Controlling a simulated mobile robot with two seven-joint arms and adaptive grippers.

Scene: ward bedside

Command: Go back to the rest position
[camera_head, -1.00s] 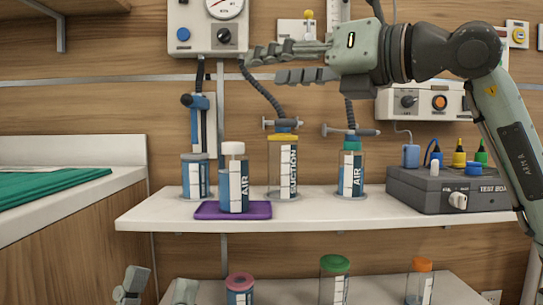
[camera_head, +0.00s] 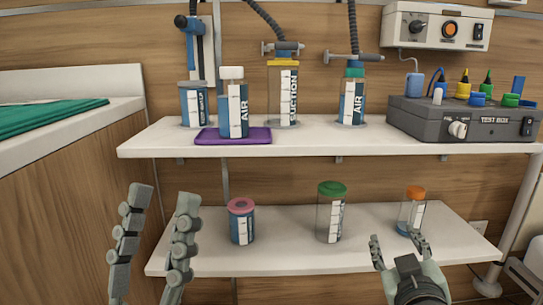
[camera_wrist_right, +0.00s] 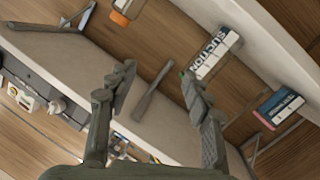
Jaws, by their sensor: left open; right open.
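My left gripper (camera_head: 155,235) is open and empty at the lower left of the head view, in front of the lower shelf's left end. My right gripper (camera_head: 398,249) is at the lower right of the head view, in front of the lower shelf near the orange-capped jar (camera_head: 411,211). Its fingers are apart with nothing between them, and they also show open in the right wrist view (camera_wrist_right: 155,90). No object is held by either gripper.
The upper shelf (camera_head: 330,148) holds a white-capped AIR canister (camera_head: 233,108) on a purple tray (camera_head: 205,137), hose-connected canisters, and a grey test box (camera_head: 470,120). The lower shelf (camera_head: 285,257) holds a pink-capped jar (camera_head: 241,225) and a green-capped jar (camera_head: 331,217). A bed-like counter (camera_head: 75,130) stands left.

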